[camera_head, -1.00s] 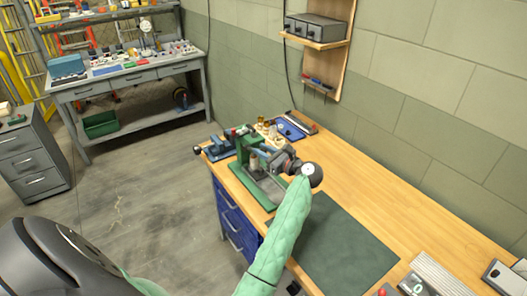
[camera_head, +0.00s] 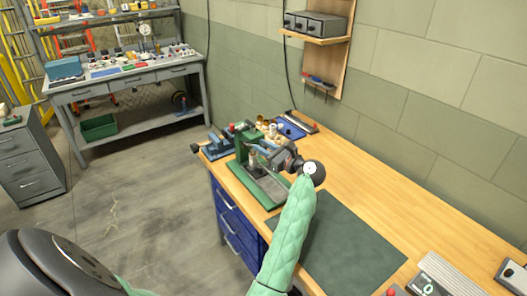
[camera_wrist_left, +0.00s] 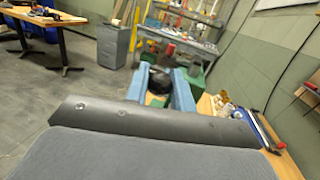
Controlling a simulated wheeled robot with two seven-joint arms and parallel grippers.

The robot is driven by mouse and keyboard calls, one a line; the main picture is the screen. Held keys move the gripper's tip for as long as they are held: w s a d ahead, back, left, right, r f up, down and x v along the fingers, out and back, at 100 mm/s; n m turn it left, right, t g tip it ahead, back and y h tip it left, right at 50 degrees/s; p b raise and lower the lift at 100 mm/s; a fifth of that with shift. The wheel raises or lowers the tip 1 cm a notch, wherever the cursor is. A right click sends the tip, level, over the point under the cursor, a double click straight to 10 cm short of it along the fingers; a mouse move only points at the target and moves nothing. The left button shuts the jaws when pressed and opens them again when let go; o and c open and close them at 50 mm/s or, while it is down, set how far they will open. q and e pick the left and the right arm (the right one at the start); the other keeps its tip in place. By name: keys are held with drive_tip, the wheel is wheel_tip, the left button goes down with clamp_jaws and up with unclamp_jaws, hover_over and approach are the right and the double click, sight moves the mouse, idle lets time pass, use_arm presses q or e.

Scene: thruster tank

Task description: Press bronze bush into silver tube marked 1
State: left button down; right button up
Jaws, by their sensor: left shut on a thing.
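The green press (camera_head: 245,145) stands on the near left part of the wooden bench. A small silver tube (camera_head: 253,160) appears to stand upright in it; I cannot read a mark on it. My left gripper (camera_head: 256,152) reaches in from the right across the press. In the left wrist view its blue fingers (camera_wrist_left: 160,92) are closed around a dark rounded thing (camera_wrist_left: 157,85), which may be the press handle's knob. The bronze bush cannot be told apart at this size. My right gripper is not in view.
A blue vise (camera_head: 217,147) stands at the bench's left end. Small brass parts (camera_head: 268,128) and a blue tray (camera_head: 291,130) lie behind the press. A dark green mat (camera_head: 345,245) lies clear in front. The wall stands behind the bench.

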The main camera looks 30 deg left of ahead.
use_arm(q)
drive_tip(key=shift+f, duration=0.2)
drive_tip(key=c, duration=1.2)
unclamp_jaws()
drive_tip(key=shift+r, duration=0.1)
